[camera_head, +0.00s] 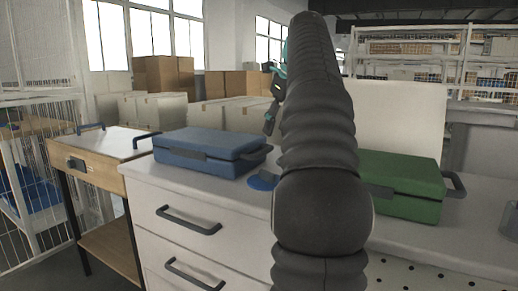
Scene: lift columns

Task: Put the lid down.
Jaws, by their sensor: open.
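A blue case (208,152) with a dark handle lies on the white counter (180,183), left of my arm. Its lid looks down on its base. A green case (405,183) lies on the counter right of my arm. Its lid also looks down, and its left part is hidden behind my arm. My gripper (270,122) shows only partly, at the left edge of my arm, above the counter and near the right end of the blue case. It is open and I see nothing in it. I cannot tell whether it touches anything.
A small blue round object (262,182) lies on the counter beside my arm, partly hidden. A wooden workbench (108,143) with blue handles stands at the left. A pale upright panel (402,112) stands behind the green case. A grey object (509,220) sits at the right edge.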

